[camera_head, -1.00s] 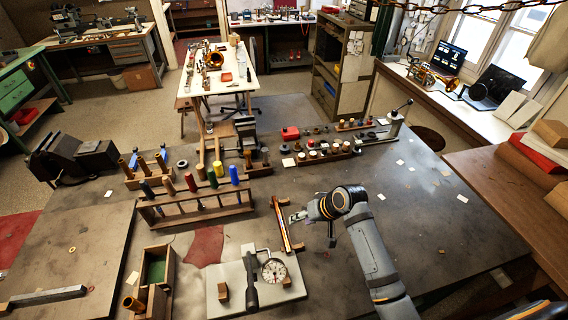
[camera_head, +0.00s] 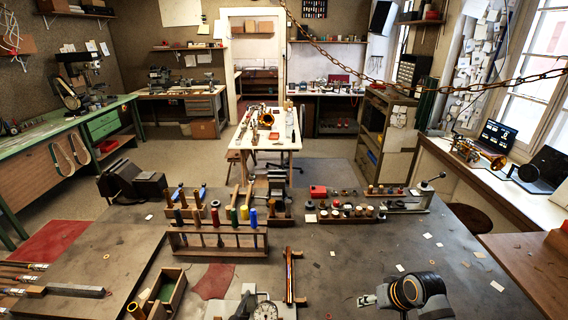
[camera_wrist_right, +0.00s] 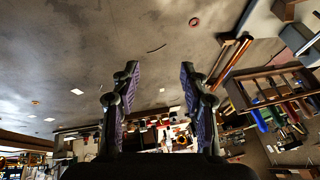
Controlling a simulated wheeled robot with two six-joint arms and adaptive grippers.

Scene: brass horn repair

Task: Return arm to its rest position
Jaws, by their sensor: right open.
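My right arm (camera_head: 418,292) comes in at the bottom right of the head view, over the dark bench. My right gripper (camera_head: 368,300) shows at its left end. In the right wrist view its two fingers (camera_wrist_right: 158,68) are apart, with nothing held between them. The gripper is to the right of the narrow wooden rest with a rod (camera_head: 290,276) and apart from it. My left arm and gripper are not in view.
A wooden rack of colored-handled tools (camera_head: 218,239) stands left of center on the bench (camera_head: 340,262). A dial gauge (camera_head: 265,311) is at the bottom edge. A row of small jars (camera_head: 350,212) stands at the back. The bench right of center is mostly clear, with scattered paper scraps.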

